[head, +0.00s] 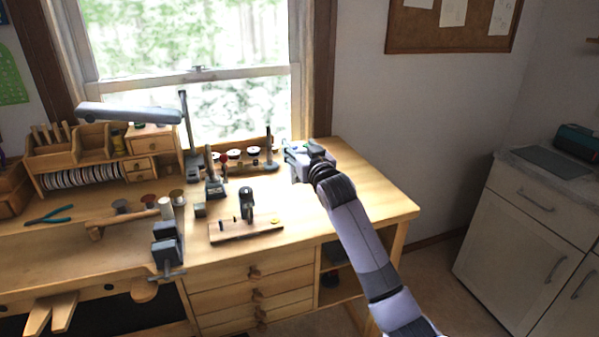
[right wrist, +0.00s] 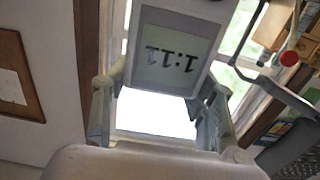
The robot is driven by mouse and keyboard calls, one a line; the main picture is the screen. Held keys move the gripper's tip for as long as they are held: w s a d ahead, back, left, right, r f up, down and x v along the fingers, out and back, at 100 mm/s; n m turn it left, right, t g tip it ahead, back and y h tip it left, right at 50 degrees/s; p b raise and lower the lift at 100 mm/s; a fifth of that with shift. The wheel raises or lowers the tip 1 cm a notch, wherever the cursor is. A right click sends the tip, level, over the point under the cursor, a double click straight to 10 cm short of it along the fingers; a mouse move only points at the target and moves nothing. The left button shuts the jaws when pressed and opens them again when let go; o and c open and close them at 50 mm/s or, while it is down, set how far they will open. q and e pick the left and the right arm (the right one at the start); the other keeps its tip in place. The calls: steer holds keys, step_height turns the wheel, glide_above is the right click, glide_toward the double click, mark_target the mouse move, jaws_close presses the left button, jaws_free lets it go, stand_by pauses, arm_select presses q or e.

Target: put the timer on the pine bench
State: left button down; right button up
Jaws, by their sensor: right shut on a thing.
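The timer (right wrist: 172,57) is a pale grey block with a dark-digit display, seen upside down in the right wrist view. My right gripper (head: 298,158) is shut on it, with a finger on either side. In the head view the gripper is over the right rear part of the pine bench (head: 372,203), near the window. The timer is mostly hidden there by the gripper, and I cannot tell whether it touches the bench top. My left gripper is not in view.
A wooden block with a small tool (head: 246,229), a vise (head: 166,248), pliers (head: 50,215) and a wooden organizer (head: 88,160) stand on the bench to the left. The bench top's right end is clear. White cabinets (head: 530,225) stand at the right.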

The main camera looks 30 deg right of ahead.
step_height(320, 180, down, 8)
steer(key=shift+r, duration=0.25)
steer(key=o, duration=1.6)
steer(key=shift+f, duration=0.1)
steer(key=shift+s, duration=0.25)
steer(key=b+v, duration=0.1)
steer(key=v, duration=1)
steer(key=shift+s, duration=0.3)
